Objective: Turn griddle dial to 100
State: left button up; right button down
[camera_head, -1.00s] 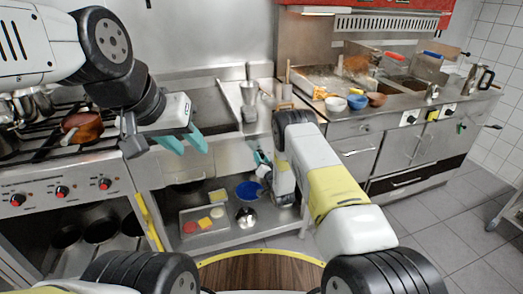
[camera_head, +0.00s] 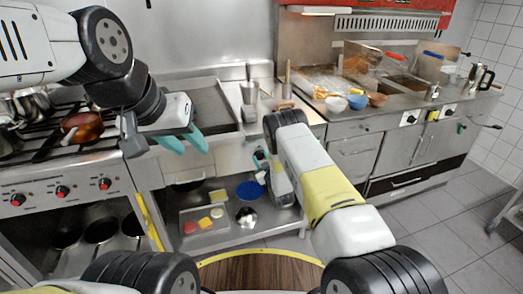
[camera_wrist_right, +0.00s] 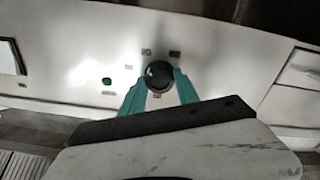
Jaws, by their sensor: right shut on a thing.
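The griddle (camera_head: 208,107) is the flat metal plate in the counter at the middle left of the head view. In the right wrist view, its black round dial (camera_wrist_right: 159,74) sits on a pale metal front panel, with small dark marks around it and a green light (camera_wrist_right: 107,81) to its left. My right gripper (camera_wrist_right: 160,84) is shut on the dial, one teal finger on each side. In the head view, the right gripper (camera_head: 261,160) is at the front panel and hides the dial. My left gripper (camera_head: 195,143) is open and empty above the front of the counter.
A stove with pans (camera_head: 82,127) and red-marked knobs stands at the left. A lower shelf (camera_head: 205,242) holds a tray with food pieces and a blue bowl (camera_head: 249,190). Fryers and small bowls stand at the right. The tiled floor at the right is clear.

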jog(key=n, duration=0.4)
jog(key=shift+n, duration=0.4)
dwell(0.4)
jog(key=c, duration=0.9)
grip_release()
jog(key=shift+s, duration=0.1)
jog(key=v, duration=0.7)
jog(key=shift+s, duration=0.3)
jog(key=shift+d, duration=0.1)
